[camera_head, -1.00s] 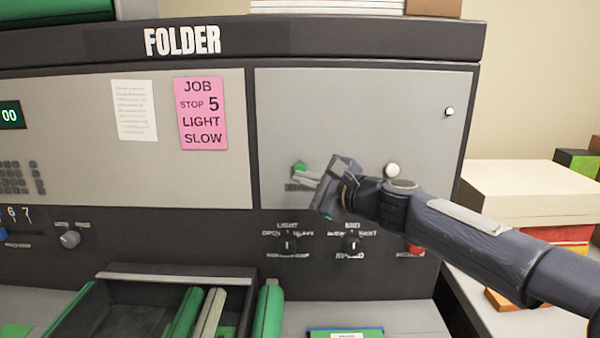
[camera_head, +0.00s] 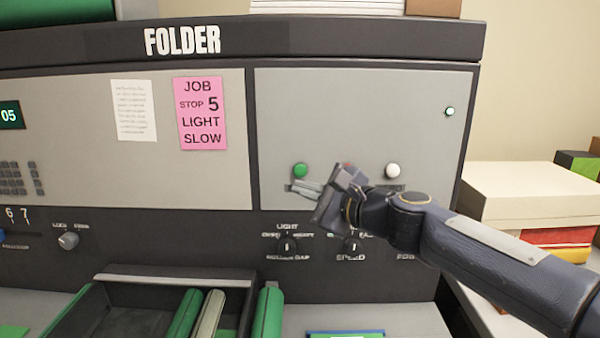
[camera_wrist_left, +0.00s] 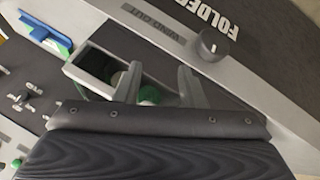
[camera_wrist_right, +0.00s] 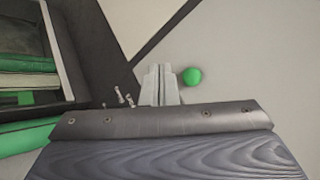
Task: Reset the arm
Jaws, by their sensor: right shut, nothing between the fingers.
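My right arm reaches in from the right in the head view. Its gripper (camera_head: 298,189) is shut and empty, with its fingertips just below the green button (camera_head: 301,170) on the grey panel, apart from it as far as I can tell. In the right wrist view the closed fingers (camera_wrist_right: 161,84) lie beside the green button (camera_wrist_right: 191,76). My left gripper is outside the head view; in the left wrist view its fingers (camera_wrist_left: 160,83) stand apart with no object clearly held between them.
The folder (camera_head: 370,120) has a white button (camera_head: 393,171), a mostly hidden red one, and knobs below (camera_head: 287,246). A pink job card (camera_head: 201,113) hangs left. The display (camera_head: 10,115) reads 05. An open tray (camera_head: 180,276) with rollers juts out below.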

